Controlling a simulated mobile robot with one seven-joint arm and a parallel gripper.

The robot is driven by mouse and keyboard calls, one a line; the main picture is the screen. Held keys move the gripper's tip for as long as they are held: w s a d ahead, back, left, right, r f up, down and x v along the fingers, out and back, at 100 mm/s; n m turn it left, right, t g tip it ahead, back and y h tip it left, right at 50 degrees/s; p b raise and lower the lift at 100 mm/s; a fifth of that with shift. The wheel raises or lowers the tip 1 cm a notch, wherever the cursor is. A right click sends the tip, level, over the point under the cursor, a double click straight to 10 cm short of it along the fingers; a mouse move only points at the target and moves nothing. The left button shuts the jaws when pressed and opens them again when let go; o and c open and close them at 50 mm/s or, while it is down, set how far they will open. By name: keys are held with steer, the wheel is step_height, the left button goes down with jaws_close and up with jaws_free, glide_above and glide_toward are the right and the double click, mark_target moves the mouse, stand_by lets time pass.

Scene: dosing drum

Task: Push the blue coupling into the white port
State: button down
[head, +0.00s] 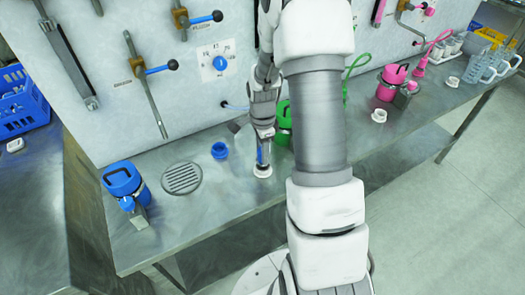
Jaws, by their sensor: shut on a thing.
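My gripper (263,145) points down over the counter, shut on a narrow blue piece that I take to be the blue coupling (260,157); the fingers hide most of it. A low white ring (262,171), which looks like the white port, sits on the steel counter directly below the fingers. The blue piece is upright just above or at the ring; I cannot tell whether they touch or whether it is inside.
A blue open cup-like fitting (220,151) stands left of my gripper. A round drain grate (182,178) and a blue-lidded canister (124,180) are farther left. A green canister (284,120) is partly hidden behind my arm. The wall panel (150,100) rises behind.

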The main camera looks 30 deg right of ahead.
steer(key=shift+f, duration=0.1)
steer(key=shift+f+b, duration=0.75)
steer(key=shift+c, duration=1.9)
jaws_free()
steer(key=shift+r, duration=0.15)
steer(key=shift+r+p, duration=2.35)
steer(key=shift+r, duration=1.1)
